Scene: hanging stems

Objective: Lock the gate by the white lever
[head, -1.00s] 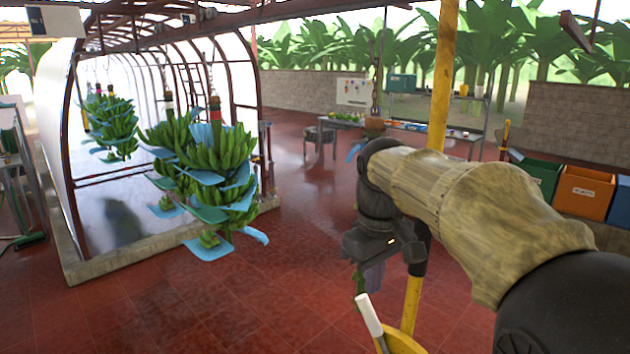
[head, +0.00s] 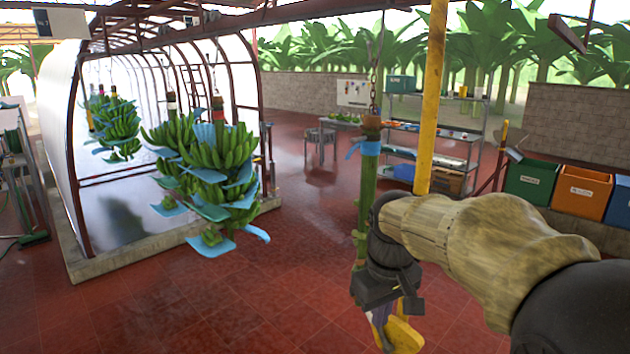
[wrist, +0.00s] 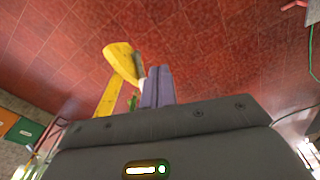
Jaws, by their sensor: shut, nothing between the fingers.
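My gripper (head: 379,318) points down at the lower middle of the head view, with its fingers shut and empty. The fingers also show in the wrist view (wrist: 158,85). The yellow bracket (head: 404,336) at the foot of the yellow gate post (head: 431,100) is just right of the fingers. In the wrist view the bracket (wrist: 122,62) lies left of the fingertips. A narrow bar, probably the white lever (wrist: 138,67), stands between bracket and fingers, mostly shaded. The fingers look very close to it; I cannot tell whether they touch. The gripper hides part of the lever in the head view.
A green stem (head: 366,190) with a blue wrap hangs from a chain just behind my wrist. Banana bunches (head: 213,165) hang at the left by the arched frame. Coloured bins (head: 582,190) stand at the right. Red floor (head: 290,280) is open left of the gripper.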

